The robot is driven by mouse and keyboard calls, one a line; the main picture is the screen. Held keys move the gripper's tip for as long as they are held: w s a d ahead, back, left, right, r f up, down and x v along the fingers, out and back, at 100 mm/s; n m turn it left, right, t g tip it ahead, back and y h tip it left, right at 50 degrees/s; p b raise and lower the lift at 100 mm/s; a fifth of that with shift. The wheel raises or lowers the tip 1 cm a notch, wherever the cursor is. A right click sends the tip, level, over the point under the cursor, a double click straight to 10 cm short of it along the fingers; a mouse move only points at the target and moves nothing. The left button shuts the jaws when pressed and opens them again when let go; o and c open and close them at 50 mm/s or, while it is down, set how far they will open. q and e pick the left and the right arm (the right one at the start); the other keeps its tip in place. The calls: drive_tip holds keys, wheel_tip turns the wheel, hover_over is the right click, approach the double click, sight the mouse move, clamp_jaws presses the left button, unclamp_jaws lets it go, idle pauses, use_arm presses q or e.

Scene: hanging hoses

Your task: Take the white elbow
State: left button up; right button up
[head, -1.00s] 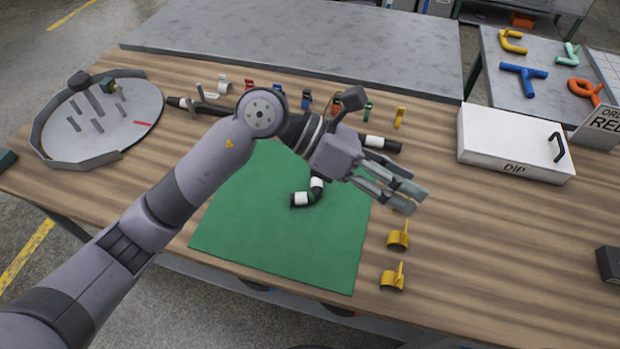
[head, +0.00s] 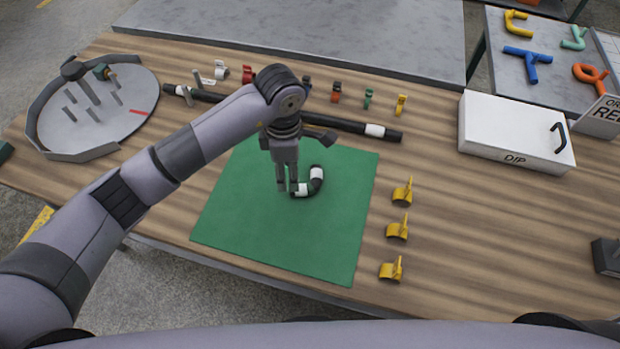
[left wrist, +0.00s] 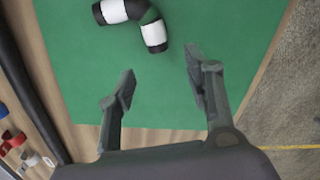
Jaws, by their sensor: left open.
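A bent elbow (head: 318,186), black at the bend with a broad white band near each end, lies on the green mat (head: 262,243). It also shows at the top of the left wrist view (left wrist: 137,9). My left gripper (head: 288,189) points down over the mat, just left of the elbow in the head view. In the left wrist view its two fingers (left wrist: 160,68) are spread with nothing between them, and the elbow lies past the fingertips. The fingers hide part of the elbow's left end in the head view. My right gripper is not in view.
A long black hose (head: 345,124) with white bands runs behind the mat, with several coloured clips behind it. Yellow clips (head: 397,230) stand right of the mat. A round tray (head: 140,105) with pegs is at the left, a white DIP box (head: 490,130) at the right.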

sight(315, 183)
use_arm(q)
wheel_tip(315, 183, down, 2)
drive_tip(key=shift+d+f, duration=0.1)
drive_tip(key=shift+f, duration=0.05)
drive_tip(key=shift+f+p, duration=0.35)
drive_tip(key=shift+p, duration=0.1)
wheel_tip(315, 183, down, 4)
drive_tip(key=shift+d+r+p, duration=0.15)
drive_tip(key=shift+r+p, duration=0.05)
drive_tip(key=shift+p, duration=0.45)
drive_tip(key=shift+f, duration=0.45)
clamp_jaws()
